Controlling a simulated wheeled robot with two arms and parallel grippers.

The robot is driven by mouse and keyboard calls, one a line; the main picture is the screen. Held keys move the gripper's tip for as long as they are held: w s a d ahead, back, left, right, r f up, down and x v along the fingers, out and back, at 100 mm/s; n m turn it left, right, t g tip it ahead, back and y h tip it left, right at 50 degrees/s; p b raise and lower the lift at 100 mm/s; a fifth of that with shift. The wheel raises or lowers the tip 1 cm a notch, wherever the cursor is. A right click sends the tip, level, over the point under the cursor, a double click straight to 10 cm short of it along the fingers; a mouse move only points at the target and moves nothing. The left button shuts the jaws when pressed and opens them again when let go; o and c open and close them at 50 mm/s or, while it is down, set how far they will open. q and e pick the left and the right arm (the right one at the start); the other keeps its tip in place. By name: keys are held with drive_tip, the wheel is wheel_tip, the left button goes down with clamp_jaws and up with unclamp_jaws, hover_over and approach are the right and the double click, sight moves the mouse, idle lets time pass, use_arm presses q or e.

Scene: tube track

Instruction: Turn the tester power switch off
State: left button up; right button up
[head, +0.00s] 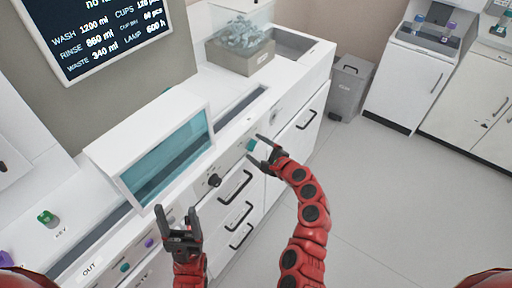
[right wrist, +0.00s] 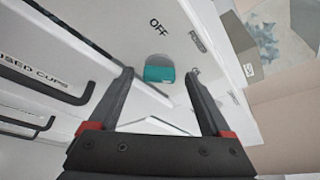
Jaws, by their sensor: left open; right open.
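A teal switch (right wrist: 158,74) sits on the white front panel in the right wrist view, with the word OFF printed beside it. It also shows as a small teal spot in the head view (head: 250,145). My right gripper (right wrist: 160,88) is open and empty, with its two fingers on either side of the switch in the picture. I cannot tell whether they touch it. In the head view the right gripper (head: 258,151) is at the panel front. My left gripper (head: 176,214) is open and empty, in front of the machine, far left of the switch.
A black knob (head: 214,181) sits on the panel left of the switch. Drawers with black handles (head: 236,186) lie below. A glass-fronted housing (head: 168,155) stands above, and a bin of clear cups (head: 240,52) is at the back. Grey floor (head: 400,200) is clear at right.

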drive_tip(key=shift+w+a+f, duration=0.1)
drive_tip(key=shift+w+a, duration=0.05)
clamp_jaws()
drive_tip(key=shift+f+b, duration=0.15)
drive_tip(key=shift+b, duration=0.4)
drive_tip(key=shift+f+n+t+y+b, duration=0.25)
drive_tip(key=shift+n+t+y+b, duration=0.5)
drive_tip(key=shift+n+b, duration=3.7)
drive_tip(key=shift+f+n+t+y+b, duration=0.2)
drive_tip(key=shift+n+t+y+b, duration=0.65)
drive_tip(key=shift+b, duration=6.55)
drive_tip(key=shift+f+n+t+y+b, duration=0.3)
drive_tip(key=shift+n+t+b, duration=0.7)
drive_tip(key=shift+n+b, duration=3.7)
drive_tip(key=m+b, duration=0.2)
drive_tip(key=shift+r+m, duration=0.1)
drive_tip(key=shift+m, duration=0.2)
